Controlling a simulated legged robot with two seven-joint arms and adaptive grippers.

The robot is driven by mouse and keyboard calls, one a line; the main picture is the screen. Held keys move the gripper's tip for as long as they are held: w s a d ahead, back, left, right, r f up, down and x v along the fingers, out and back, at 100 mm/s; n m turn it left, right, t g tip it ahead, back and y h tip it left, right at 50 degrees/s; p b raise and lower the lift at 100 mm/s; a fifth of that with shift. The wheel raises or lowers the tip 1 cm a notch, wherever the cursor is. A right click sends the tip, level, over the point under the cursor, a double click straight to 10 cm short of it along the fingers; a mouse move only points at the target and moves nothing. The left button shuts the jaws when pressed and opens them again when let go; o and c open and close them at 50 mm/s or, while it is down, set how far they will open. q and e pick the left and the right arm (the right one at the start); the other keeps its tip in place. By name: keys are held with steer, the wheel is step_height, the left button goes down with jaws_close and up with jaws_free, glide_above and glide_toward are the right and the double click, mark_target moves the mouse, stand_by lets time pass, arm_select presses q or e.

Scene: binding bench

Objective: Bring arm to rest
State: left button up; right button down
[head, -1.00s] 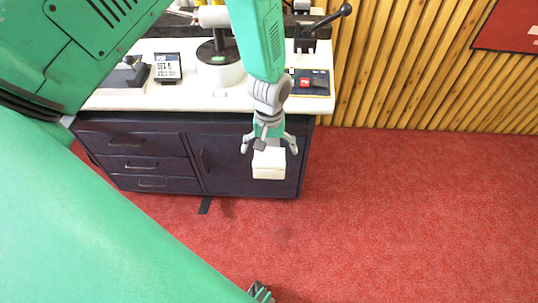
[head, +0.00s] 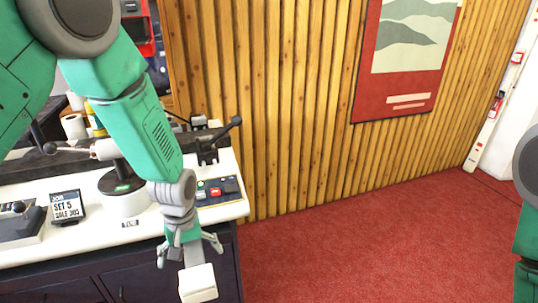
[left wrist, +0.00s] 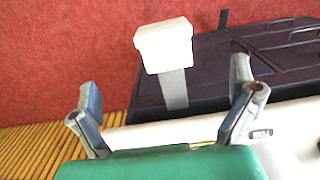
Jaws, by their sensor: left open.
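My left arm comes in from the left in the head view, over the right end of the bench. Its gripper (head: 190,250) hangs fingers down in front of the bench's front edge. The fingers are spread wide and hold nothing. In the left wrist view the open gripper (left wrist: 166,100) also shows, one finger on each side. A white block (head: 198,283) on a grey strip lies just beyond the fingers, and also shows in the wrist view (left wrist: 163,45). I cannot tell what the strip is fixed to. My right arm shows only partly at the right edge; its gripper is out of view.
The white bench top (head: 142,236) carries a small sign (head: 67,207), a round press base (head: 124,197) and a button panel (head: 217,190). A lever (head: 222,135) rises at its back. A slatted wall (head: 290,120) stands behind. Red carpet (head: 380,245) is clear to the right.

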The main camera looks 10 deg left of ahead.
arm_select(q)
steer(key=s+f+m, duration=0.3)
steer(key=s+f, duration=0.3)
steer(key=s, duration=0.6)
steer(key=s+f+m, duration=0.3)
steer(key=s+f, duration=0.2)
steer(key=s, duration=0.8)
steer(key=shift+s+f+m+t, duration=0.15)
steer(key=shift+f+m+t, duration=0.15)
steer(key=shift+f+m, duration=0.1)
